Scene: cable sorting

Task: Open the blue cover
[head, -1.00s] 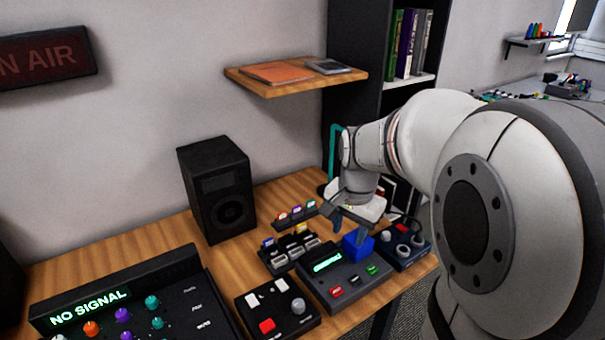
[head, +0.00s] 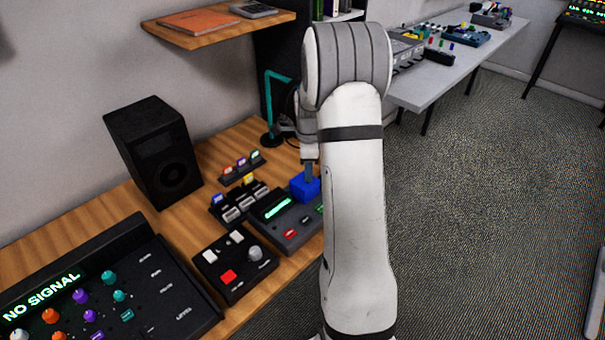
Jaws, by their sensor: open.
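The blue cover (head: 298,188) is a small blue block on the back right part of a dark grey box (head: 268,214) with a lit green display. The cover looks shut. My gripper (head: 309,175) points down at the cover from above, with a grey finger right at its top. I cannot tell whether the finger touches it. The gripper is open but seen nearly edge-on, and my arm hides part of it and the right end of the box.
A switch box (head: 235,265) with a red button stands at the front left. A slotted holder (head: 238,203) with coloured tabs is behind. A black speaker (head: 153,152), a mixer console (head: 150,262) and a teal lamp (head: 268,105) share the wooden table.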

